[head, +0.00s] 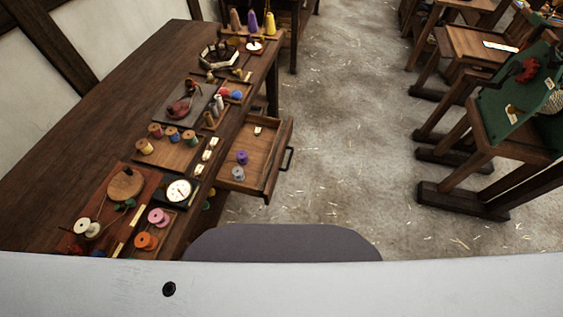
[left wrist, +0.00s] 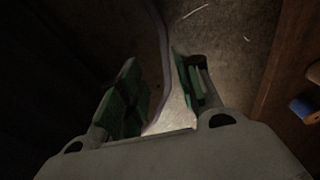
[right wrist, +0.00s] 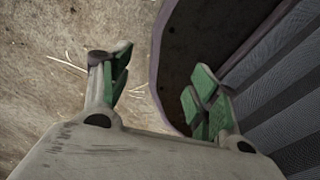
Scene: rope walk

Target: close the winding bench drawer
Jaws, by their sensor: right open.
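The winding bench (head: 110,100) is a long dark wooden table on the left of the head view. Its drawer (head: 262,180) stands pulled out from the bench's right side, with a dark handle (head: 289,158) on its front. In the drawer lie a purple spool (head: 242,157), a grey spool (head: 238,174) and a small pale piece (head: 257,131). Neither gripper shows in the head view. My left gripper (left wrist: 157,70) is open and empty in its dim wrist view. My right gripper (right wrist: 153,75) is open and empty over the floor. Neither wrist view clearly shows the drawer.
Spools, a dial (head: 179,190) and winding tools crowd the bench's right edge. A blue spool (left wrist: 303,108) on wood shows beside my left gripper. Wooden stands with a green board (head: 510,105) are at the right. The straw-strewn floor (head: 345,110) between is clear.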

